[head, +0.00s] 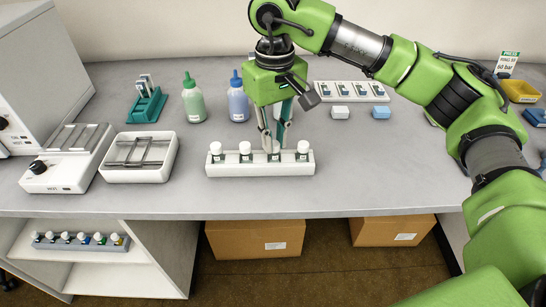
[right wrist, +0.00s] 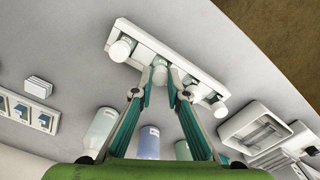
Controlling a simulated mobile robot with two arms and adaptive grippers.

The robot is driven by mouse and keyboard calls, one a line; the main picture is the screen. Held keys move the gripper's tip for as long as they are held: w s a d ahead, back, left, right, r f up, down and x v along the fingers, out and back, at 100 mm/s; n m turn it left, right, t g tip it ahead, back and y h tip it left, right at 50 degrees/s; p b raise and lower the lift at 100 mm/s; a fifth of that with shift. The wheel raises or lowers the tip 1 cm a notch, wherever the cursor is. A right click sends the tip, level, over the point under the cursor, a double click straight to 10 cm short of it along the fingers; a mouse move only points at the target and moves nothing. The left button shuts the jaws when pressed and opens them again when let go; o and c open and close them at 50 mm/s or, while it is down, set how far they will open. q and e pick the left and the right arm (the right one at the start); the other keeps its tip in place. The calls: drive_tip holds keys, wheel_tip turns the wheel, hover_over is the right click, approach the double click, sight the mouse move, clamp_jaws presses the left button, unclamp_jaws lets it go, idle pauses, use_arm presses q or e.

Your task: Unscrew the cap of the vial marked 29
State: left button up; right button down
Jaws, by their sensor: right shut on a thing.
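A white rack (head: 260,169) on the bench holds a row of several white-capped vials, upright. My right gripper (head: 274,150) points down over the rack and is shut on the white cap of the third vial from the left (head: 273,155). In the right wrist view the fingertips (right wrist: 160,72) close around this cap (right wrist: 158,75), second from the left there. The vial's lower part is in the rack. The number on its label is too small to read, so I cannot tell whether it is 29. My left gripper is not in view.
Green (head: 194,103) and blue (head: 238,101) bottles stand behind the rack, with a teal stand (head: 146,105) left of them. A white tray device (head: 141,158) is at left. A white block (head: 341,112) and a blue block (head: 381,112) lie behind right. Bench right of the rack is clear.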

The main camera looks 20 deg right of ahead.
drive_tip(key=c, duration=1.9)
unclamp_jaws()
